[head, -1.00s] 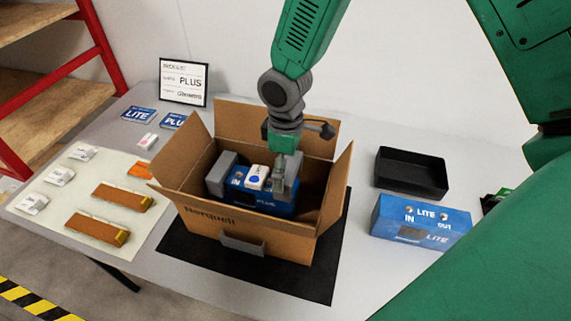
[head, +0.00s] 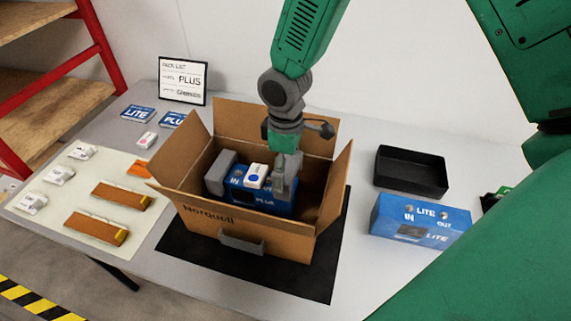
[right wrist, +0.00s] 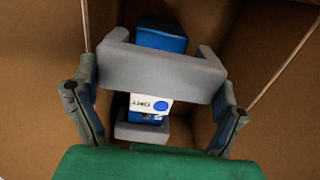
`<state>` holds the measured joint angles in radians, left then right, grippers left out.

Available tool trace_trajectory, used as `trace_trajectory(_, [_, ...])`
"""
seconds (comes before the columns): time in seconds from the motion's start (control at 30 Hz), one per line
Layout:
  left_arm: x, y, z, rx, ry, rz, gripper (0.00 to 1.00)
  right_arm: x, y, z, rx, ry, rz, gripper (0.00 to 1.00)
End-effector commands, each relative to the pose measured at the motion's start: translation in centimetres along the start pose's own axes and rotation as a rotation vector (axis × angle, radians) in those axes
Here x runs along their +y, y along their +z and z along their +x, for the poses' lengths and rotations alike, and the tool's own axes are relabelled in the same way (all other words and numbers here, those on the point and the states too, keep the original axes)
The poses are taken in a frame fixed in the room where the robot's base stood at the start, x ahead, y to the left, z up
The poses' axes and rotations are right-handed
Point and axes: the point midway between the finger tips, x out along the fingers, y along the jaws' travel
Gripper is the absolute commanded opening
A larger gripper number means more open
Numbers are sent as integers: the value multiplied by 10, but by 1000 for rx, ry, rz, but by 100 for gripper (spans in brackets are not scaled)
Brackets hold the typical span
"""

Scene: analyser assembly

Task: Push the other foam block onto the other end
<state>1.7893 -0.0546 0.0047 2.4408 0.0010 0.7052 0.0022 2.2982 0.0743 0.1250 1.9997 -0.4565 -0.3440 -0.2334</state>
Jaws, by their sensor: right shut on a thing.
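My right gripper (head: 284,182) reaches down into the open cardboard box (head: 215,222). It is shut on a grey foam block (right wrist: 160,72), which spans between its two fingers in the right wrist view. The blue PLUS analyser (head: 262,204) lies in the box with a small white carton (head: 256,171) on it. The held foam is at the analyser's right end; I cannot tell whether it touches. The other foam block (head: 217,174) is at the left end; it also shows in the right wrist view (right wrist: 140,132). My left gripper is not in view.
The box flaps stand open around the gripper. A black tray (head: 412,185) and a blue LITE analyser (head: 415,222) are to the right. A pale mat (head: 135,172) with white packets and brown packs is to the left. A pick-list sign (head: 183,80) stands behind.

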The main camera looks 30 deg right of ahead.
Motion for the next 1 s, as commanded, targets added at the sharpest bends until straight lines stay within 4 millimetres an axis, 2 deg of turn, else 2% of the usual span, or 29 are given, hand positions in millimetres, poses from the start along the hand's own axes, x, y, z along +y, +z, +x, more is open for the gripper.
trace_trajectory(1.0, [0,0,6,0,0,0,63,0,0,13,0,0,0,72])
